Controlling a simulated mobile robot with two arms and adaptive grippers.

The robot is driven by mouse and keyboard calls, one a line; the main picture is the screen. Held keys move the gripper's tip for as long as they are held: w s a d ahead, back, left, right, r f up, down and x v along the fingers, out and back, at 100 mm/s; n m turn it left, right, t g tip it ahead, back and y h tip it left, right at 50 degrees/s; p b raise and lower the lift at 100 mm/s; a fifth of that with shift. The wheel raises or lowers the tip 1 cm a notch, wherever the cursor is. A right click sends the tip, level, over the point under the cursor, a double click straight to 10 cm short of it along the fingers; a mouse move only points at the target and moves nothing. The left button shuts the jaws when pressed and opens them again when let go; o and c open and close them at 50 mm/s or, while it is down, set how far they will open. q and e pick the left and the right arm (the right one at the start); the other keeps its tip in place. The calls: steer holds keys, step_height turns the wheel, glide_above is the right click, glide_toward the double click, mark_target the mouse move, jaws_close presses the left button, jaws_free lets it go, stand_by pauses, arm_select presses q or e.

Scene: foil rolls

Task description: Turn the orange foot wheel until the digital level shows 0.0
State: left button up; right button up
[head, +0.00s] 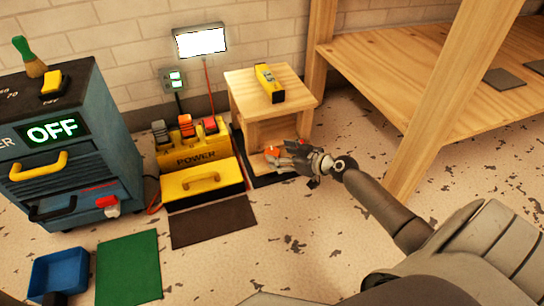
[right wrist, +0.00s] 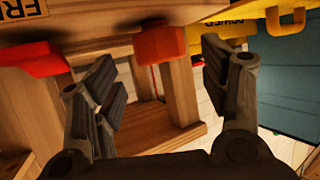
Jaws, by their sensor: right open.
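A wooden stand (head: 262,108) stands by the wall with a yellow level (head: 268,84) lying on top; its reading is too small to tell. An orange foot wheel (head: 271,151) shows low at the stand's front, partly hidden by my right gripper (head: 283,157). In the right wrist view an orange-red wheel (right wrist: 160,43) appears in the gap between the open fingers of my right gripper (right wrist: 157,57), nearer the upper part of the picture. I cannot tell whether a finger touches it. A second red part (right wrist: 32,60) shows at the left there. My left gripper is not seen.
A yellow POWER box (head: 203,185) with several coloured switches stands left of the stand. A blue cabinet (head: 110,150) reads OFF. A wooden bench (head: 400,70) is at the right. A small green display (head: 173,79) and white screen (head: 200,42) are by the wall.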

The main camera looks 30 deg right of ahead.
mark_target(274, 153)
steer(key=shift+b+x, duration=0.8)
steer(key=shift+x, duration=1.5)
steer(key=shift+f, duration=0.1)
